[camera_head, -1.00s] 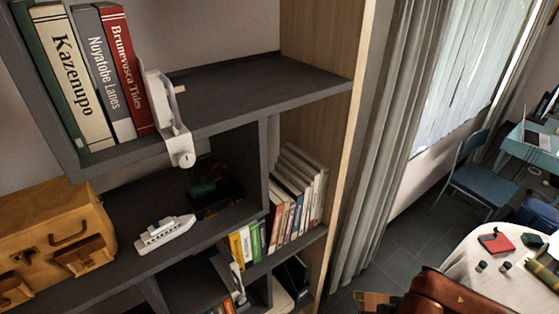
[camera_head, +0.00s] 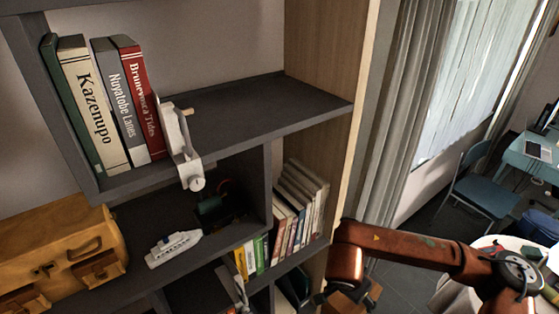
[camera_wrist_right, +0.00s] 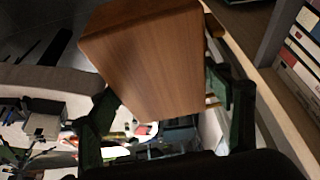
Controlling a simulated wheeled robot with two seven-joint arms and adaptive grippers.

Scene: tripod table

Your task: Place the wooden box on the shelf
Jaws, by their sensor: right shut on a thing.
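The wooden box (camera_wrist_right: 150,60) is a plain brown block that fills the upper middle of the right wrist view. My right gripper (camera_wrist_right: 168,108) is shut on it, with a dark green finger on each side. In the head view, a small part of the box (camera_head: 347,302) shows at the bottom edge, below my reddish arm and in front of the shelf's right side. The rest is cut off. The dark grey shelf (camera_head: 270,97) stands at left, with bare surface on its upper board right of the books. My left gripper is not in view.
Books (camera_head: 105,105) and a white bookend (camera_head: 183,145) occupy the upper board's left. Below are a yellow-brown case (camera_head: 60,245), a toy ship (camera_head: 173,247) and more books (camera_head: 300,205). A light wood side panel (camera_head: 345,150) bounds the shelf at right.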

